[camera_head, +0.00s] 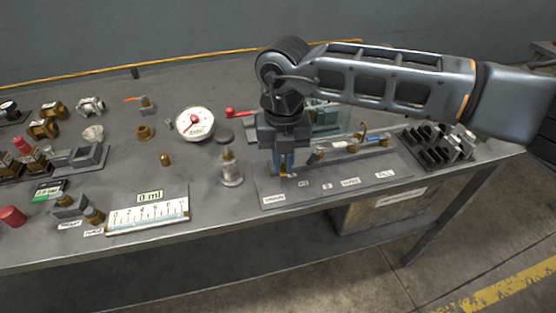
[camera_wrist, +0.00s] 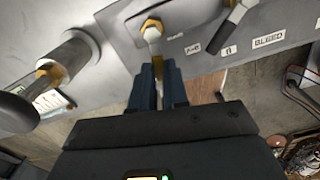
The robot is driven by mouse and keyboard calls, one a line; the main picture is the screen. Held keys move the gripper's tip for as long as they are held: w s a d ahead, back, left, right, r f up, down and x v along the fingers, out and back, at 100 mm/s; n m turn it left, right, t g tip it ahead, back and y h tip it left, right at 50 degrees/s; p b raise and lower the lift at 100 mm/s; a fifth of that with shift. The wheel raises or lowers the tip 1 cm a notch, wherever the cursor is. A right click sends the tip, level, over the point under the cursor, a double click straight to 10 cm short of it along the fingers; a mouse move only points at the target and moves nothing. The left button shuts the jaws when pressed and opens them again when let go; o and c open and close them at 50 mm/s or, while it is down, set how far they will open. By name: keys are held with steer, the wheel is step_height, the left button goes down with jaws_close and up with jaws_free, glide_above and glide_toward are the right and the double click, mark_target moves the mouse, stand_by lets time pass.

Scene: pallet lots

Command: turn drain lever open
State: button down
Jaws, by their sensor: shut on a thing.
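My gripper (camera_head: 284,172) points down at the left end of a flat manifold plate (camera_head: 330,192). In the wrist view my two blue fingers (camera_wrist: 160,88) are closed around a slim brass-coloured lever (camera_wrist: 157,66). The lever runs from a pale hex fitting with a brass top (camera_wrist: 152,30) to between my fingertips.
Another dark-handled lever (camera_wrist: 238,20) stands beside the held one, near a BLEED label (camera_wrist: 269,39). A gauge (camera_head: 195,123), a scale (camera_head: 148,216) and a black rack (camera_head: 440,146) share the bench.

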steer(key=shift+d+n+b, duration=0.35)
steer(key=shift+d+n, duration=0.05)
steer(key=shift+n, duration=0.7)
steer(key=shift+w, duration=0.1)
steer(key=c, duration=1.1)
jaws_free()
steer(key=shift+r, duration=0.1)
step_height(320, 180, up, 8)
steer(key=shift+f+b, duration=0.15)
steer(key=shift+b, duration=0.45)
